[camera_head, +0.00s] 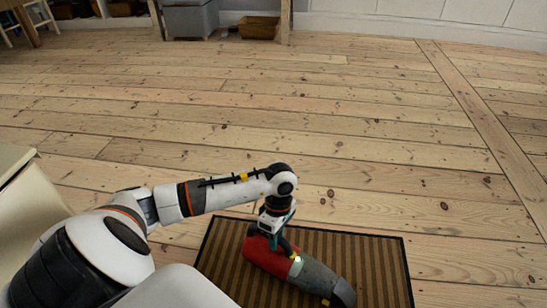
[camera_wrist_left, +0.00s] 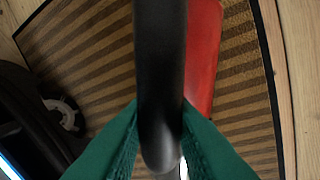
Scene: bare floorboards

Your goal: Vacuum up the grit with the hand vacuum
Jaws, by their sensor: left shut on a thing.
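The hand vacuum (camera_head: 318,277) has a red rear body, a dark grey front part and a black handle. It is over the brown striped mat (camera_head: 385,262) at the lower middle of the head view; I cannot tell whether it touches the mat. My left gripper (camera_head: 279,230) is above it, shut on its handle. In the left wrist view, the green fingers of this gripper (camera_wrist_left: 158,140) close on both sides of the black handle (camera_wrist_left: 160,60), with the red body (camera_wrist_left: 203,50) behind. I cannot make out any grit. My right gripper is not in view.
The mat has a dark border and lies on bare floorboards (camera_head: 300,110). The floor beyond and to the right is clear. A cream piece of furniture (camera_head: 15,190) stands at the left edge. A grey bin (camera_head: 190,20) and a brown box (camera_head: 258,27) are at the far wall.

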